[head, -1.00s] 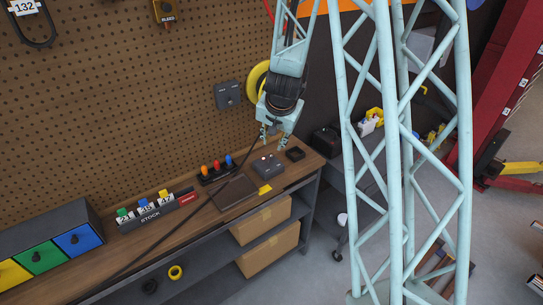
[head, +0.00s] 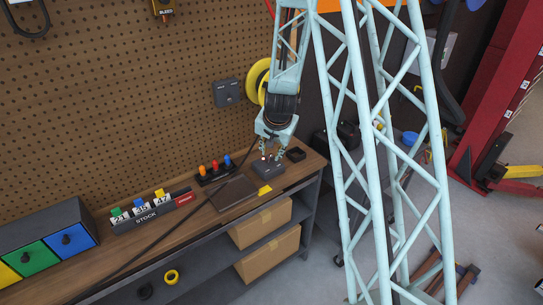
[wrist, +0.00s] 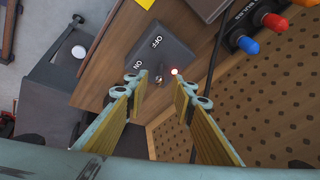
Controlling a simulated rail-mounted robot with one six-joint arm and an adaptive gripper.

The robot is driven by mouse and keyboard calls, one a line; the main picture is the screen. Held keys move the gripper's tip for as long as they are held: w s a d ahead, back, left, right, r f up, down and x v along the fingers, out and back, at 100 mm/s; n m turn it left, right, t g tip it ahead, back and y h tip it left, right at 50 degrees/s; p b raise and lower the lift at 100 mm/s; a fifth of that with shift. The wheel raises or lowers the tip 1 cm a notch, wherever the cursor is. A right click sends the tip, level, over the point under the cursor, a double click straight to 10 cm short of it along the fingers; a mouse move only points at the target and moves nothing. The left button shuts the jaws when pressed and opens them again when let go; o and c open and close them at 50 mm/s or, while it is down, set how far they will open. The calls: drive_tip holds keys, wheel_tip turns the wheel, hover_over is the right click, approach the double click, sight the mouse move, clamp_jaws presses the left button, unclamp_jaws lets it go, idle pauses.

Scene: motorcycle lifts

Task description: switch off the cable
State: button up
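A dark grey switch box (head: 269,171) sits on the workbench near its right end. In the wrist view, the box (wrist: 160,48) has white OFF and ON labels on its top.
A block with orange, red and blue knobs (head: 215,175) stands left of the box. A dark flat plate (head: 233,194) and a yellow tag (head: 265,190) lie in front. The pegboard wall (head: 150,100) rises behind.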

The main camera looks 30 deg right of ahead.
drive_tip(key=shift+w+d+f, duration=0.1)
drive_tip(key=shift+w+f, duration=0.15)
drive_tip(key=shift+f, duration=0.35)
clamp_jaws()
